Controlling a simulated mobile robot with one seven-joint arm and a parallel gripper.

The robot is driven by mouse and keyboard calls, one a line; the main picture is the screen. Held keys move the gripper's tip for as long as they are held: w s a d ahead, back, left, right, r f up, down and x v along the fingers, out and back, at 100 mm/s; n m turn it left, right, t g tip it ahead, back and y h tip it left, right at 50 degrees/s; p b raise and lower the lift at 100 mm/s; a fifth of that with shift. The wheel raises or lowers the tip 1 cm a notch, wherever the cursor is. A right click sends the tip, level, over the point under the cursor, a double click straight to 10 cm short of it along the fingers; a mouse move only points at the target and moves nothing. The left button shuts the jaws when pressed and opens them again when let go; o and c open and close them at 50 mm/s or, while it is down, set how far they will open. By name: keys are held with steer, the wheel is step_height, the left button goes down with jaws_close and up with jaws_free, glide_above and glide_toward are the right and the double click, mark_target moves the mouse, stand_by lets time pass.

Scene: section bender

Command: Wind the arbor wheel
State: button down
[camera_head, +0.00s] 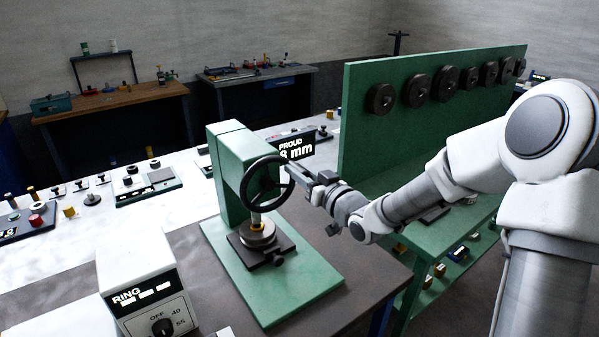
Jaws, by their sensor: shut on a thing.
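The arbor wheel (246,190) is a black spoked handwheel on the front of a green arbor press (230,144), which stands upright on a green base plate (308,287). A brass-coloured ram (256,219) and round metal parts (257,235) sit below the wheel on a dark block (278,247). My gripper (294,172) is at the wheel's right side, shut on its rim. The fingertips are small here and partly hide that part of the rim. A black display (296,148) behind the wheel reads "PROUD" and "8 mm"; its left part is hidden.
A white control box (145,273) marked "RING", with a dial, stands at the front left. A green panel (430,130) carrying several dark discs rises behind my arm. Dark bench top in front is mostly clear.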

mark_target(268, 161)
steer(key=a+n+b, duration=0.1)
steer(key=n+b, duration=0.1)
steer(key=b, duration=0.1)
steer(key=s+a+r+n+b, duration=0.1)
steer(key=n+b, duration=0.1)
steer(key=b, duration=0.1)
steer(key=shift+s+r+n+b, duration=0.15)
steer(key=shift+n+b, duration=0.15)
steer(key=shift+b, duration=0.05)
steer(key=a+n+b, duration=0.1)
steer(key=n+b, duration=0.1)
steer(key=s+a+r+n+b, duration=0.1)
steer(key=n+b, duration=0.1)
steer(key=b, duration=0.1)
steer(key=s+a+n+b, duration=0.1)
steer(key=n+b, duration=0.1)
steer(key=b, duration=0.1)
steer(key=shift+r, duration=0.2)
steer(key=c, duration=0.6)
jaws_free()
steer(key=shift+c, duration=0.2)
steer(key=shift+s+d, duration=0.1)
